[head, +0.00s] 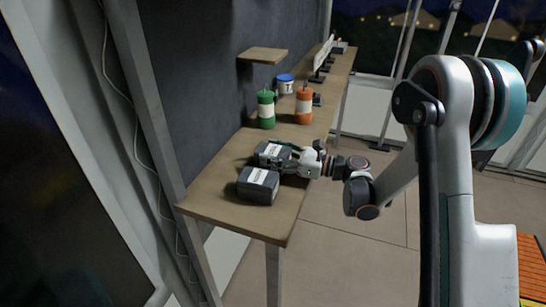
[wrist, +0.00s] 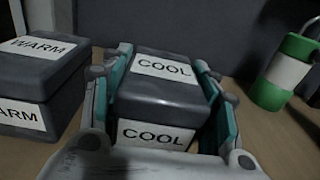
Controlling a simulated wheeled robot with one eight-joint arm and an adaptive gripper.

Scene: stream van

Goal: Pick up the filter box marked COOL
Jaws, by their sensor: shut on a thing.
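The filter box marked COOL (wrist: 160,97) is dark grey with white labels on its top and front face. In the wrist view it sits between the two fingers of my gripper (wrist: 166,108), with the teal pads against its left and right sides. In the head view the COOL box (head: 268,151) is partly hidden by my gripper (head: 285,158), which reaches in from the right over the wooden bench (head: 225,205). The box appears to be at bench level; I cannot tell whether it is lifted.
A similar box marked WARM (wrist: 38,78) stands close on the left in the wrist view, and nearer in the head view (head: 258,186). A green canister (head: 266,110), an orange canister (head: 303,106) and a blue-lidded tub (head: 285,84) stand farther back. A small shelf (head: 262,55) juts from the wall.

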